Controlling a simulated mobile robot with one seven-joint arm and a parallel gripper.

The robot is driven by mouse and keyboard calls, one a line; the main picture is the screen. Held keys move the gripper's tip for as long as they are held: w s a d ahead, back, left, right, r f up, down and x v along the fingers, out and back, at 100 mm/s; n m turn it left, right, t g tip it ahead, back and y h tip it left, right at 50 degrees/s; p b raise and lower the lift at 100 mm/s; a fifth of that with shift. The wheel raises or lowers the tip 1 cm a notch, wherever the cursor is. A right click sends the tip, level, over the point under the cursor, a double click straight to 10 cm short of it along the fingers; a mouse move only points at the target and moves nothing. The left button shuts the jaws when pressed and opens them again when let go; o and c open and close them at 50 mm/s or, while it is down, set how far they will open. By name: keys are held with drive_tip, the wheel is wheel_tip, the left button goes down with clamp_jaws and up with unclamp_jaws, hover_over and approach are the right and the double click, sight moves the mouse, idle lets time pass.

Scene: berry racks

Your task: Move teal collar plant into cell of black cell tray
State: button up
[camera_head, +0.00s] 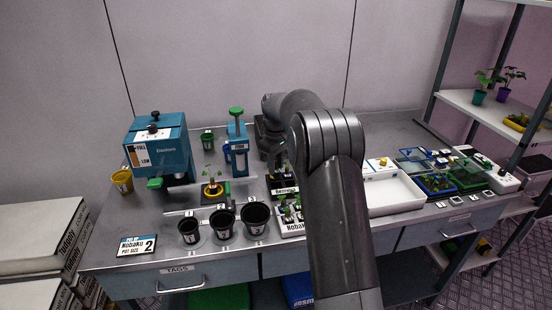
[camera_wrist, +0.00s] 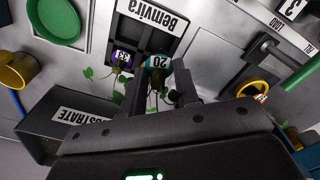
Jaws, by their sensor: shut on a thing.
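In the wrist view my gripper (camera_wrist: 160,88) is shut on the teal collar plant (camera_wrist: 157,62), whose collar carries the number 20. In the head view the black cell tray (camera_head: 286,191) shows beside my arm, which hides the gripper.
A white Nobaku tray (camera_head: 292,232) with plants stands in front of the black tray. Black pots (camera_head: 256,216) stand left of it. The dark substrate bin (camera_wrist: 50,130) is close to my gripper in the wrist view.

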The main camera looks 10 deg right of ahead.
sight(276, 177)
drive_tip(key=shift+f, duration=2.8)
drive_tip(key=o, duration=1)
drive_tip(key=shift+r, duration=0.1)
drive_tip(key=shift+r, duration=4.35)
drive_tip(key=shift+r, duration=0.1)
